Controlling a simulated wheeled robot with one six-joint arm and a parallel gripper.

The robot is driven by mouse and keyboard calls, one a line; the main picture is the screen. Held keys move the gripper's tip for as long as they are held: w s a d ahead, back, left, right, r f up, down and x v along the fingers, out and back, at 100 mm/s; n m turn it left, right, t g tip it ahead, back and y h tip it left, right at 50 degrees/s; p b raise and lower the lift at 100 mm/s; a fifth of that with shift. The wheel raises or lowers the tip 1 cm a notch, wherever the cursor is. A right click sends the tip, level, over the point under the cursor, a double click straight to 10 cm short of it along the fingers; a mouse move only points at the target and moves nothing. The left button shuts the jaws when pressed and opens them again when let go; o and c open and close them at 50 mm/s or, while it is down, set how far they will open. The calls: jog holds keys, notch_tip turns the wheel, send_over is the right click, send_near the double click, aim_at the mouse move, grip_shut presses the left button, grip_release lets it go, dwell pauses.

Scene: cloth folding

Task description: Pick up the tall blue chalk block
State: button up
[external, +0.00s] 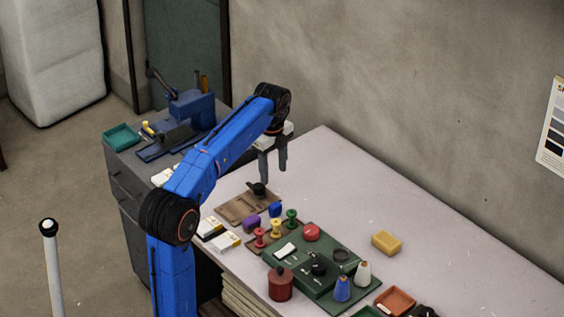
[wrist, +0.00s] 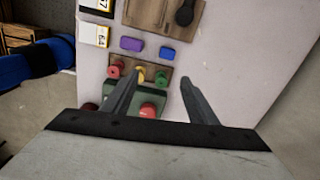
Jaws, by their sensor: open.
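The blue chalk block (external: 275,210) stands on the table beside the purple block (external: 252,223), near the brown wooden board. In the wrist view the blue block (wrist: 166,52) lies beyond my fingertips, right of the purple block (wrist: 131,44). My gripper (external: 273,172) is open and empty, with its fingers pointing down above the table behind the board. In the wrist view the gap between my fingertips (wrist: 159,82) shows the spool rack, and the blue block is clear of both fingers.
Red, yellow and green spools (external: 276,228) stand on a rack close to the blue block. A green tray (external: 318,288) with a red round piece (external: 311,232) lies nearby. A yellow block (external: 386,242) is farther right. The table along the wall is mostly clear.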

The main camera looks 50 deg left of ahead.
jog(key=w+a+m, duration=0.1)
jog(key=w+a, duration=0.1)
send_over(275, 204)
notch_tip(275, 204, down, 12)
jog(key=shift+s+a+r, duration=0.1)
jog(key=shift+s+r, duration=0.05)
jog(key=shift+r, duration=0.05)
jog(key=shift+d+f, duration=0.2)
jog(key=shift+f, duration=2.5)
jog(key=shift+c, duration=0.7)
jog(key=c, duration=1)
